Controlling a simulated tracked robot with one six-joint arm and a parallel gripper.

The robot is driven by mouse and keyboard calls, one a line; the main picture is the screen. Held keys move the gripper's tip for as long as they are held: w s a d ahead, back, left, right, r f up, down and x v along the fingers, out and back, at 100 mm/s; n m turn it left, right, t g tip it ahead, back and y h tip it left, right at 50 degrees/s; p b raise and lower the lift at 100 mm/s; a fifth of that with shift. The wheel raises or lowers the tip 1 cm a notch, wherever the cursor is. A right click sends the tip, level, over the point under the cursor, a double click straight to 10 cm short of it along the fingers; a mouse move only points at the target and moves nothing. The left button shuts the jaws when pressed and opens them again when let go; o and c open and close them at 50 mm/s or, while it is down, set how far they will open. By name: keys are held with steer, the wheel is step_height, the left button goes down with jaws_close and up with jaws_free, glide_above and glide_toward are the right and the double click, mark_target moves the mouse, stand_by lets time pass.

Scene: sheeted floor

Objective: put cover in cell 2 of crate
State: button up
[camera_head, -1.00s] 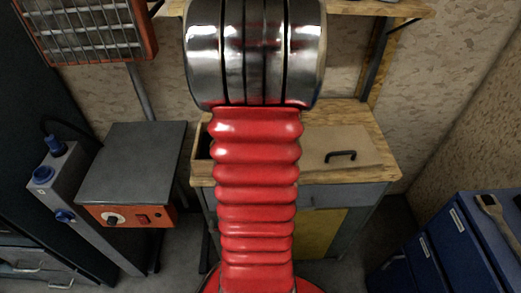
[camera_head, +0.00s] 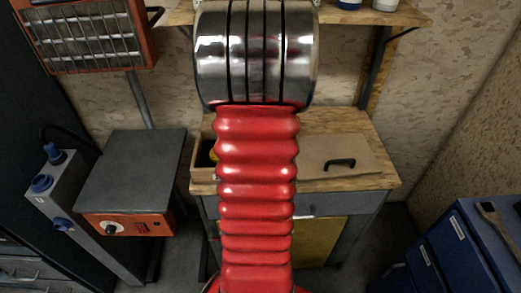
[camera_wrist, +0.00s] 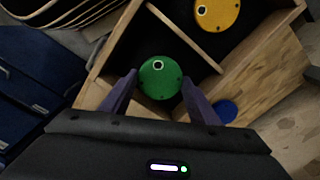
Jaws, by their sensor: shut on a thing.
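A round green cover (camera_wrist: 160,91) is between the two purple fingers of my gripper (camera_wrist: 160,76) in the wrist view. The gripper is shut on it, over the open wooden crate (camera_wrist: 188,38). A thin divider splits the crate's dark inside. A yellow disc (camera_wrist: 217,15) lies in the upper right part, beyond the divider. No cell numbers show. In the head view my arm hides the gripper and the green cover. The crate's left end (camera_head: 203,187) shows beside the arm, with a bit of yellow inside.
A blue disc (camera_wrist: 225,110) lies at lower right by the crate's wooden side. A wooden board with a black handle (camera_head: 340,162) is to the right on the bench. An orange-fronted hot plate (camera_head: 130,175) stands left; blue drawers (camera_head: 460,245) stand right.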

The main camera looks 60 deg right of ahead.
steer(key=shift+f, duration=1.85)
steer(key=shift+f, duration=0.1)
steer(key=o, duration=1.3)
steer(key=shift+o, duration=0.2)
step_height(320, 180, up, 12)
steer(key=shift+w, duration=0.1)
